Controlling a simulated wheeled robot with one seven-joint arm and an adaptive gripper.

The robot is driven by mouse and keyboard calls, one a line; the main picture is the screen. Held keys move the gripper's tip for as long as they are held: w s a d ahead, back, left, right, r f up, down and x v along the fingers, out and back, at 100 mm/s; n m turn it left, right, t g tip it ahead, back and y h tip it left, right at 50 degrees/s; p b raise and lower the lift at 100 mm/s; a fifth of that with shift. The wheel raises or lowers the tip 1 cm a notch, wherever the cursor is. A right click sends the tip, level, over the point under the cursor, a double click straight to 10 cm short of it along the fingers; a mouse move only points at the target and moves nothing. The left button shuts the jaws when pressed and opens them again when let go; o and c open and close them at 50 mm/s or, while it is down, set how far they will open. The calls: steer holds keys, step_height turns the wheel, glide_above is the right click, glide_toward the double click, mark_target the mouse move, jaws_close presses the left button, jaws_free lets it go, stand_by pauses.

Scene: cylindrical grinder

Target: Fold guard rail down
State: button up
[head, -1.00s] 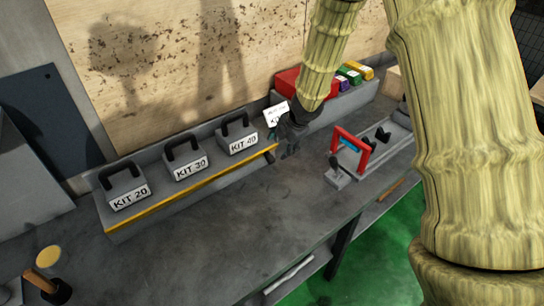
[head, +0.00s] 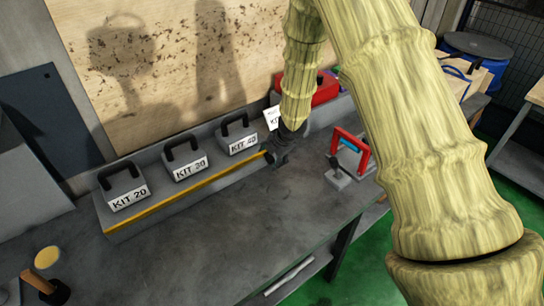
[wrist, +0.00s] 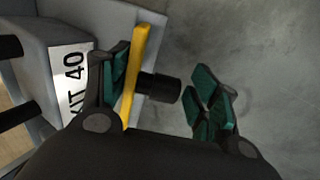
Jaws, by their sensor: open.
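The guard rail (head: 185,192) is a long yellow bar along the front of the grey kit shelf. Its right end shows in the wrist view (wrist: 132,85), with a dark cylindrical knob (wrist: 160,88) sticking out from it. My gripper (head: 279,158) is at the right end of the rail. In the wrist view my gripper (wrist: 162,84) is open, with its green-padded fingers on either side of the knob. The left finger overlaps the rail in the picture; I cannot tell whether it touches. The right finger is clear of the knob.
Kit boxes 20 (head: 124,190), 30 (head: 188,163) and 40 (head: 240,138) stand on the shelf behind the rail. A red-framed fixture (head: 352,146) and a small block with a lever (head: 338,176) stand to the right. The bench top (head: 190,245) in front is clear.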

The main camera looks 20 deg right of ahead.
steer(key=c, duration=0.8)
steer(key=shift+f, duration=0.15)
